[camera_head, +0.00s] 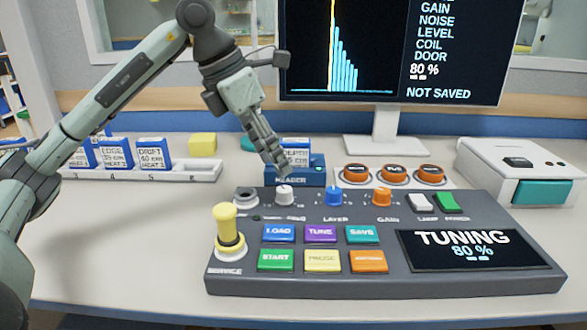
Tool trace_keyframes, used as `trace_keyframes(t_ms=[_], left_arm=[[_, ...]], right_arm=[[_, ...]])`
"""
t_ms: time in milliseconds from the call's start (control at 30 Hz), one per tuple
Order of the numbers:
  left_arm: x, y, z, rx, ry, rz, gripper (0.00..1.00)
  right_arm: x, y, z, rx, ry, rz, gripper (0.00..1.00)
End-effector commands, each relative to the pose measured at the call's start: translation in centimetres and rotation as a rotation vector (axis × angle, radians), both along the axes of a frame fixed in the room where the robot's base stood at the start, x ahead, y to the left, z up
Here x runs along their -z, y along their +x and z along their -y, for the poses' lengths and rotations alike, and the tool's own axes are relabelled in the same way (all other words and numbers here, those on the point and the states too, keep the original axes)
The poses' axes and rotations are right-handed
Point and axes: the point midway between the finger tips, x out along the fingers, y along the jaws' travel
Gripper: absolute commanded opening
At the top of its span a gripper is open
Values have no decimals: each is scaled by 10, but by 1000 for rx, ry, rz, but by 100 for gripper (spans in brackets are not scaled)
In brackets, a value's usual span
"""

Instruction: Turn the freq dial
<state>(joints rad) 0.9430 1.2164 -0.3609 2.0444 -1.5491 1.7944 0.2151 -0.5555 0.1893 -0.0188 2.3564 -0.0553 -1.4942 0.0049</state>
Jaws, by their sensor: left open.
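The freq dial is most likely the light grey knob (284,195) at the upper left of the dark control console (385,287); its label is too small to read surely. My left gripper (283,168) is open and points down just above and behind this knob, in front of the reader box. I cannot tell whether its fingertips touch the knob. The console screen (474,251) reads "TUNING 80 %". The monitor (391,45) shows yellow and blue bars, "80 %" and "NOT SAVED". My right gripper is not in view.
A blue layer knob (333,196) and an orange gain knob (382,197) stand to the right. A tall yellow service plunger (227,227) stands at the left. Behind are the blue reader (312,176) and several orange-topped round pieces. The table's left front is clear.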

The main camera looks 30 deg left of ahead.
Motion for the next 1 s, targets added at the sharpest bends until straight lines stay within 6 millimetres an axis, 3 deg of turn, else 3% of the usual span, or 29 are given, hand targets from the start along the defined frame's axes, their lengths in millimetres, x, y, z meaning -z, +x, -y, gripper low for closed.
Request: trace_keyframes(t_ms=[133,600,967,1000], left_arm=[[3,-2,-11,-24,42,-8,46],[64,20,1,-21,38,-10,46],[70,23,3,-21,37,-7,46],[70,23,3,-21,37,-7,43]], right_arm=[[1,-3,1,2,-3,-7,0],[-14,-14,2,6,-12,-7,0],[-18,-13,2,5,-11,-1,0],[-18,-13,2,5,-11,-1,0]])
